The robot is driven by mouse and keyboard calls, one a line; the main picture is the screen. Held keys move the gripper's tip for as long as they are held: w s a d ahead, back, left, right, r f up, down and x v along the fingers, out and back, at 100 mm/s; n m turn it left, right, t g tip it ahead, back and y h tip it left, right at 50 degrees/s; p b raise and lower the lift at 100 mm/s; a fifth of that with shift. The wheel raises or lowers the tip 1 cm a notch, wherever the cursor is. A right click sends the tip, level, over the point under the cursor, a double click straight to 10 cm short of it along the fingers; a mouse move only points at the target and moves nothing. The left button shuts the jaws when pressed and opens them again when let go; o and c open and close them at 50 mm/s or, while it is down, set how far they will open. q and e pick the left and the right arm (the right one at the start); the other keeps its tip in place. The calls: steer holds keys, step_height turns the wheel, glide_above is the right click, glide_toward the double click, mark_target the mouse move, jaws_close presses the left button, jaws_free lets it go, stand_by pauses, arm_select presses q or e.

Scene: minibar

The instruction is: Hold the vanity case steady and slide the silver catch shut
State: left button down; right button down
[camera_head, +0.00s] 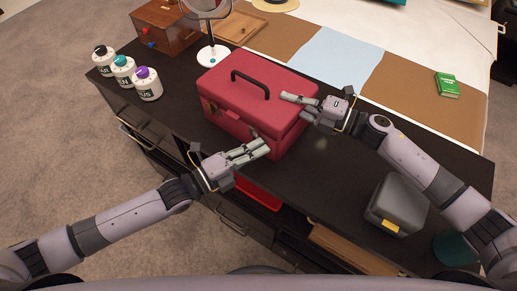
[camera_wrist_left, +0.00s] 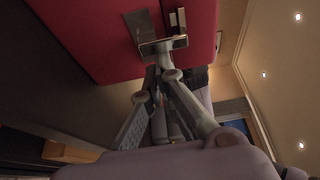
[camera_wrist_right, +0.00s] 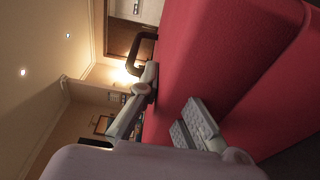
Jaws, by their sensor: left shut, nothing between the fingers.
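The red vanity case (camera_head: 245,108) stands closed on the dark counter, its black handle (camera_head: 250,80) raised on the lid. Its front also shows in the left wrist view (camera_wrist_left: 90,35). There a silver catch (camera_wrist_left: 165,45) lies close to my left fingertips. My left gripper (camera_head: 264,149) is shut and empty at the right part of the case's front; whether it touches the catch is unclear. My right gripper (camera_head: 293,105) is open at the case's right side, one finger over the lid's edge and the other lower. The right wrist view shows its spread fingers (camera_wrist_right: 172,90) against the red case (camera_wrist_right: 220,60); contact is unclear.
Several labelled bottles (camera_head: 148,84), a wooden box (camera_head: 165,27) and a round mirror (camera_head: 212,55) stand behind and left. A grey box with a yellow latch (camera_head: 398,203) sits at right. A red tray (camera_head: 258,193) shows below the counter's front edge.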

arm_select(q)
steer(key=shift+w, duration=0.1)
steer(key=shift+s+d, duration=0.2)
steer(key=s+d, duration=0.2)
steer(key=shift+s, duration=0.3)
steer(key=v, duration=0.9)
steer(key=shift+s, duration=0.15)
arm_select(e)
steer(key=c, duration=1.7)
jaws_free()
